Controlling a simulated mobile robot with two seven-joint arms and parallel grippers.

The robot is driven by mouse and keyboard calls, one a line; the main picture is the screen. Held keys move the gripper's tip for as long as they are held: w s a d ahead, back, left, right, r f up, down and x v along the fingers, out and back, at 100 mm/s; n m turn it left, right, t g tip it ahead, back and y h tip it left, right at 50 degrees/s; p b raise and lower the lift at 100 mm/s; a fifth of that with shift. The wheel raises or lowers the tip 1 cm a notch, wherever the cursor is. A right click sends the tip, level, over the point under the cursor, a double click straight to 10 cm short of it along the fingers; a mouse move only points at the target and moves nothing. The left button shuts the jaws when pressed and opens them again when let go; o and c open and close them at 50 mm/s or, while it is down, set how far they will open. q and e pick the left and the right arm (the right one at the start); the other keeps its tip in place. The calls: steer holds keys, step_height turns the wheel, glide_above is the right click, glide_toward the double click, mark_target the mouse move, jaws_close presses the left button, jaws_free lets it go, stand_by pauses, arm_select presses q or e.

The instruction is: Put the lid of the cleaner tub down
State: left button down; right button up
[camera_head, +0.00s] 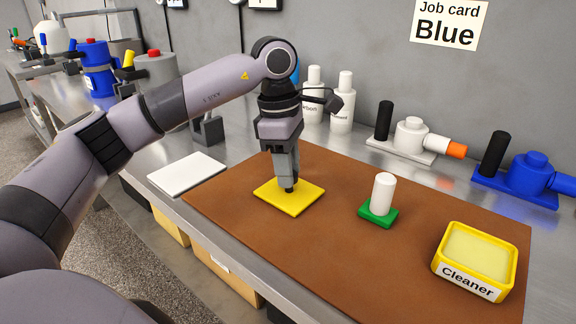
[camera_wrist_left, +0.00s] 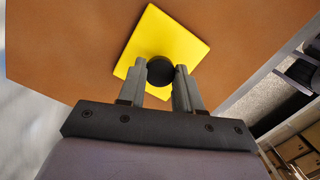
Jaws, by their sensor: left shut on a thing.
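The yellow square lid (camera_head: 302,203) with a black knob is at the left part of the brown mat (camera_head: 340,241), low over it or on it; I cannot tell whether it touches. My left gripper (camera_head: 288,186) is above the lid, fingers down, shut on its knob. In the left wrist view the fingers (camera_wrist_left: 167,75) are on both sides of the black knob (camera_wrist_left: 160,71) and the lid (camera_wrist_left: 185,38) spreads beyond them. The yellow cleaner tub (camera_head: 471,262) stands open at the right of the mat, showing pale contents. My right gripper is not in view.
A white cylinder (camera_head: 383,194) on a green base (camera_head: 378,215) stands between lid and tub. A white plate (camera_head: 187,173) lies left of the mat. White bottles (camera_head: 342,104), a white fixture (camera_head: 410,136) and a blue fixture (camera_head: 528,178) line the back. The mat's front middle is clear.

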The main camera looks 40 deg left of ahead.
arm_select(q)
steer(key=c, duration=0.8)
jaws_free()
steer(key=shift+f, duration=0.1)
steer(key=shift+o, duration=0.2)
steer(key=shift+r, duration=0.3)
step_height(320, 180, up, 12)
steer(key=a+p, duration=0.1)
steer(key=p, duration=0.1)
steer(key=shift+s+a+f, duration=0.15)
steer(key=shift+s, duration=0.05)
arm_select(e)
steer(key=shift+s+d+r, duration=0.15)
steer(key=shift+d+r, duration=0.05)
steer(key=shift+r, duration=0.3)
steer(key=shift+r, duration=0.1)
